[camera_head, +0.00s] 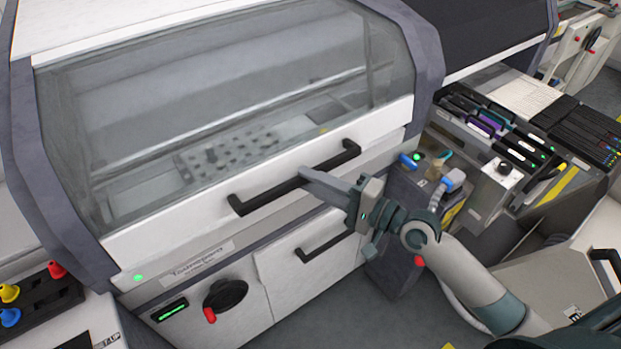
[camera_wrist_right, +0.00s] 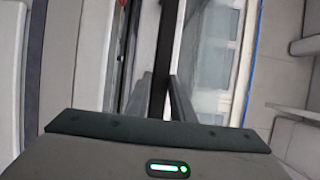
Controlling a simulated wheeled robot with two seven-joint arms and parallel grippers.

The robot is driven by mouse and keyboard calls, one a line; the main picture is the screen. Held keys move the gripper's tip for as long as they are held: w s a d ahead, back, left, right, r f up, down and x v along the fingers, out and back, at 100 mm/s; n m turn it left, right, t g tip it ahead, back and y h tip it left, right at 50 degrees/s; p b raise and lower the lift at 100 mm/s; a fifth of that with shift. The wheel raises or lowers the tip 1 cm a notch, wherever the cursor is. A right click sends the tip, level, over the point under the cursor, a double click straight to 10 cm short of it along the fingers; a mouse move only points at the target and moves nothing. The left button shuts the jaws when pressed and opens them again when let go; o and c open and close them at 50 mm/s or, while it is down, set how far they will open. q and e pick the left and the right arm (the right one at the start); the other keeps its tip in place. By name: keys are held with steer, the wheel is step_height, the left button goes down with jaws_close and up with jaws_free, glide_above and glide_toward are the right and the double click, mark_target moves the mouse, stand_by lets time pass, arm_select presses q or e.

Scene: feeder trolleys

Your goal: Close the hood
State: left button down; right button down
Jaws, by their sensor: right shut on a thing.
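The hood is a clear sloping window (camera_head: 230,85) with a white lower rail (camera_head: 150,222) and a long black handle (camera_head: 265,198) across it. In the head view the rail sits low, just above the machine's front panel; I cannot tell whether a small gap remains. My right gripper (camera_head: 308,178) reaches in from the lower right and is shut on the handle near its middle. In the right wrist view the dark handle bar (camera_wrist_right: 162,60) runs between the two fingers of the right gripper (camera_wrist_right: 161,98). My left gripper is not in view.
Below the hood are a second black handle (camera_head: 325,245) on a white door and a black rotary switch with red tip (camera_head: 225,293). A feeder trolley (camera_head: 505,140) stands at the right. A black holder with coloured knobs (camera_head: 40,300) is at lower left.

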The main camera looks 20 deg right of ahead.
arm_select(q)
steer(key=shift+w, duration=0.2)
arm_select(e)
steer(key=shift+w+r, duration=0.1)
steer(key=shift+r, duration=0.05)
steer(key=c, duration=1.6)
jaws_free()
steer(key=shift+o, duration=0.2)
steer(key=shift+w, duration=0.15)
steer(key=shift+f, duration=0.2)
